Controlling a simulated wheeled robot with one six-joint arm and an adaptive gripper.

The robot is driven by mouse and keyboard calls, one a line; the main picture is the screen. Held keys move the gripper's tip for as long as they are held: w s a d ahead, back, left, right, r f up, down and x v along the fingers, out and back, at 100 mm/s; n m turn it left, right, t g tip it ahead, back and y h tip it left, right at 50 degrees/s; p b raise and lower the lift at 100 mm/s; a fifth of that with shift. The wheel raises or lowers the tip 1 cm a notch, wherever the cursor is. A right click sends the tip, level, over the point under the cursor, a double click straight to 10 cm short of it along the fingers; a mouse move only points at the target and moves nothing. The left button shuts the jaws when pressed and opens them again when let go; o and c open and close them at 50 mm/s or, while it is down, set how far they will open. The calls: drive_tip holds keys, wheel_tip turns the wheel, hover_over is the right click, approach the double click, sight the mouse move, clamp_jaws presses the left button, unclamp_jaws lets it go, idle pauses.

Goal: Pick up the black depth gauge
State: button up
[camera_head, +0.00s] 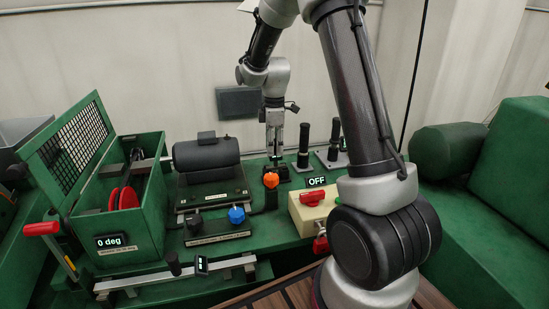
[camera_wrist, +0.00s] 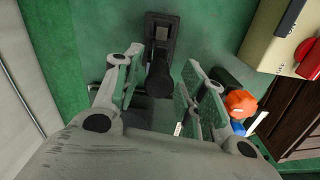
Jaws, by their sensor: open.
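My gripper (camera_head: 272,167) hangs low over the back of the green bench in the head view, its fingers pointing down. In the wrist view my gripper (camera_wrist: 163,62) is open, with a finger with a green pad on each side. In the head view two similar black uprights stand to the right of my gripper, a nearer one (camera_head: 304,143) and a farther one (camera_head: 334,138). I cannot tell for certain which is the depth gauge.
An orange knob (camera_head: 271,180) stands just in front of my gripper. A cream box with an OFF display (camera_head: 310,205) is to the right front. A black motor-like cylinder (camera_head: 206,153) and a green mesh-lidded box (camera_head: 135,225) are to the left. A rail (camera_head: 180,275) lies in front.

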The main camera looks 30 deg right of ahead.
sight(276, 160)
drive_tip(key=f, duration=0.5)
drive_tip(key=shift+d+f, duration=0.1)
drive_tip(key=shift+d, duration=0.2)
clamp_jaws()
